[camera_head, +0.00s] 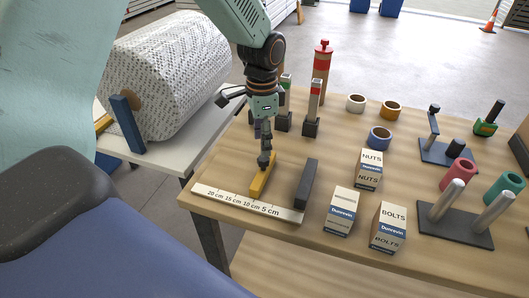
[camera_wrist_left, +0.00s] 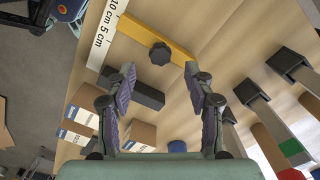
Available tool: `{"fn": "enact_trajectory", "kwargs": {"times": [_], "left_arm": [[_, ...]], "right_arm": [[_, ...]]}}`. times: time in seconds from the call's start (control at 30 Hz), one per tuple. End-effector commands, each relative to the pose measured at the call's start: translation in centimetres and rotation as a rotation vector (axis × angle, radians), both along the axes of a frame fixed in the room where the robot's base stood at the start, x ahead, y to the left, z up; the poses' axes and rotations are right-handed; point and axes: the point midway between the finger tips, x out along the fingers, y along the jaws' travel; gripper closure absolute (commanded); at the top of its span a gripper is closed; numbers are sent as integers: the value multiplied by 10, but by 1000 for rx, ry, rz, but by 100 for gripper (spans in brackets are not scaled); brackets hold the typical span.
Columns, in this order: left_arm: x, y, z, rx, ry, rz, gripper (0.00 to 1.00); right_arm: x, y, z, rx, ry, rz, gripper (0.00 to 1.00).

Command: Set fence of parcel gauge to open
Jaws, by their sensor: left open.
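The parcel gauge's white ruler (camera_head: 245,203), marked from 20 to 5 cm, lies along the table's near edge. Its yellow fence (camera_head: 260,183) stands across the ruler near the 10 cm mark, left of a dark grey block (camera_head: 307,184). In the left wrist view the fence (camera_wrist_left: 135,31) carries a black knob (camera_wrist_left: 160,53). My left gripper (camera_head: 264,158) points down over the fence's far end. In the wrist view its two fingers (camera_wrist_left: 160,80) are apart, with the knob just beyond and between the tips; contact cannot be told. My right gripper is not in view.
Cartons of nuts (camera_head: 368,168) and bolts (camera_head: 388,229) stand right of the gauge. Red-topped posts (camera_head: 321,72) stand behind my gripper. Tape rolls (camera_head: 380,137) and a rack with metal posts (camera_head: 455,230) are to the right. A large wrapped roll (camera_head: 165,75) lies left.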

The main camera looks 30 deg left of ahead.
Motion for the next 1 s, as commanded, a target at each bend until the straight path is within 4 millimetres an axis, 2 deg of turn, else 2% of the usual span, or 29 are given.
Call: {"fn": "enact_trajectory", "kwargs": {"times": [0.1,0.3,0.47,0.7,1.0], "left_arm": [[-2,0,-22,0,4,1,47],[-1,-1,-46,0,1,0,47],[1,-1,-54,0,0,1,47],[2,-1,-54,0,0,1,47],[3,-1,-54,0,0,1,71]], "right_arm": [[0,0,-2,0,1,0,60],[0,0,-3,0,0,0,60],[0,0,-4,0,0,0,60],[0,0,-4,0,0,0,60],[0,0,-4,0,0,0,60]]}}
